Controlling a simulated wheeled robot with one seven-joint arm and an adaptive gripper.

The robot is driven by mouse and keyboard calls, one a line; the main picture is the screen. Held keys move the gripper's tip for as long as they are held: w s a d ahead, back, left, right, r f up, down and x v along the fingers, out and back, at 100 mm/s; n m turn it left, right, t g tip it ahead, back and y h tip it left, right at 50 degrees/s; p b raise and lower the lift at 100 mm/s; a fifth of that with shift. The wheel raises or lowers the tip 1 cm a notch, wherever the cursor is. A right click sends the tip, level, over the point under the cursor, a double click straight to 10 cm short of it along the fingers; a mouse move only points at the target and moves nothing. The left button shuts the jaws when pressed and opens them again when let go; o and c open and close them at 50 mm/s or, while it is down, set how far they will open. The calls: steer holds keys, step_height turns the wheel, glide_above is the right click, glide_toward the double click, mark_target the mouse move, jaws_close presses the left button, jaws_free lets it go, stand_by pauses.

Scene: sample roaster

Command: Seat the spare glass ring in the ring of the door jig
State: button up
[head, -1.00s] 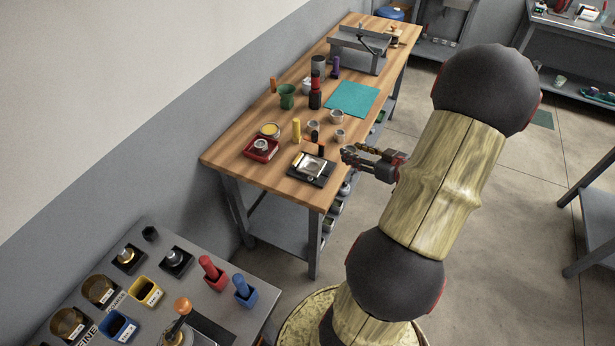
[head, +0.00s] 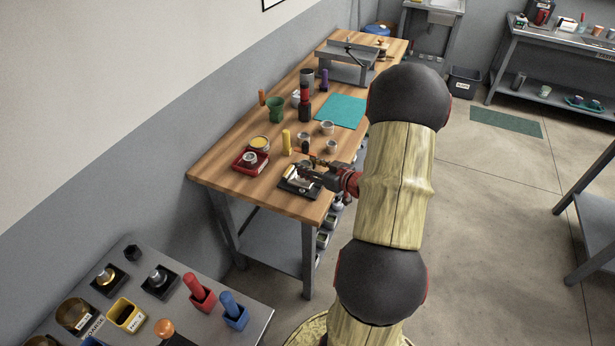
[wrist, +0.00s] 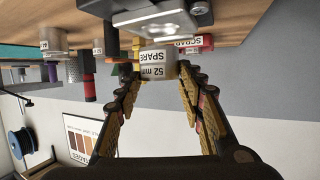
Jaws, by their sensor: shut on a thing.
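The door jig (head: 297,190) is a dark block with a pale metal plate at the front of the wooden bench. In the wrist view its pale plate (wrist: 160,20) hangs at the top, as that view is upside down. My gripper (head: 306,170) is over the jig's back part. In the wrist view my gripper (wrist: 158,74) is shut on the spare glass ring (wrist: 157,62), a short cylinder with a white label reading "52 mm SPARE". The spare glass ring is close to the plate; I cannot tell whether they touch. My gripper hides it in the head view.
A red tray (head: 239,164) with a metal cup stands left of the jig. A yellow cylinder (head: 286,141) and several small cups, one of them here (head: 327,127), stand behind. A teal mat (head: 341,110) lies farther back. The bench's front left corner is clear.

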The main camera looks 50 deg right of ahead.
steer(key=shift+w+f, duration=0.25)
steer(key=shift+f, duration=0.1)
step_height(320, 180, down, 3)
steer(key=shift+w+a+r+b, duration=0.1)
steer(key=shift+w+b, duration=0.05)
steer(key=shift+b, duration=0.85)
steer(key=shift+f, duration=0.2)
steer(key=shift+f, duration=0.1)
